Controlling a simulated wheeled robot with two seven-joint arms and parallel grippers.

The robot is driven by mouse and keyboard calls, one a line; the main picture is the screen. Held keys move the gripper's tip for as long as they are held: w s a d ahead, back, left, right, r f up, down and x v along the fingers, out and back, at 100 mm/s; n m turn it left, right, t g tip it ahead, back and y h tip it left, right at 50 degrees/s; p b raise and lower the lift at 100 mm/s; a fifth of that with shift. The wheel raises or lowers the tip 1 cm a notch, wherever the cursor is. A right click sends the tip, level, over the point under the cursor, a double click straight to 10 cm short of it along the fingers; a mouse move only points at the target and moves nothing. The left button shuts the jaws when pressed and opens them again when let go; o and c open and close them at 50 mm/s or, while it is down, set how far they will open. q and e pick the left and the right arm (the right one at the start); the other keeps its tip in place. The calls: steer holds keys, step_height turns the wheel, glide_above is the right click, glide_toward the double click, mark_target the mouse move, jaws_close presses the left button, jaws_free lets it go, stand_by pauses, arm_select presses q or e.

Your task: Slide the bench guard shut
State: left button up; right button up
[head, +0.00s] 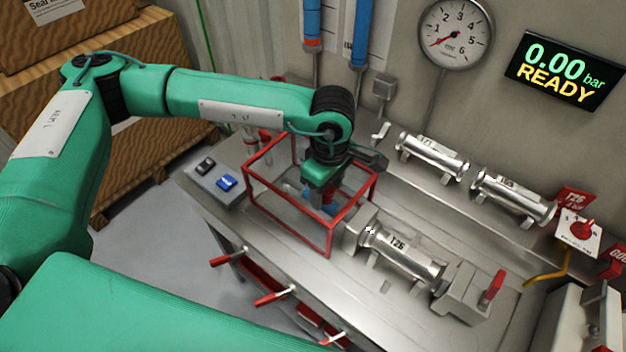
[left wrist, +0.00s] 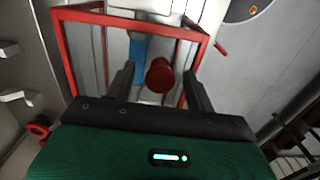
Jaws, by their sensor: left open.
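The bench guard (head: 331,236) is a red-framed box with see-through sides on the steel bench. It stands at the left of a silver cylinder marked T26 (head: 400,252), which lies in a fixture and is uncovered. My left gripper (head: 325,196) points down at the guard, and its fingertips are hard to make out in the head view. In the left wrist view the open fingers (left wrist: 162,82) stand either side of a round red knob (left wrist: 159,75), with the guard's red frame (left wrist: 130,17) beyond. Contact with the knob cannot be told. My right gripper is out of view.
Two silver cylinders (head: 432,157) (head: 512,195) lie along the back of the bench. A switch box (head: 215,184) sits left of the guard. Red-handled levers (head: 272,297) stick out at the front edge. A gauge (head: 455,34) and a READY display (head: 565,72) hang behind.

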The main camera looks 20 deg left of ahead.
mark_target(341, 209)
arm_select(q)
steer(key=c, duration=0.8)
steer(key=shift+s+d+f+b, duration=0.1)
steer(key=shift+s+d+b, duration=0.2)
steer(key=shift+d+b, duration=0.4)
steer(key=shift+s+d+b, duration=0.35)
steer(key=shift+d+b, duration=0.15)
steer(key=shift+d, duration=0.45)
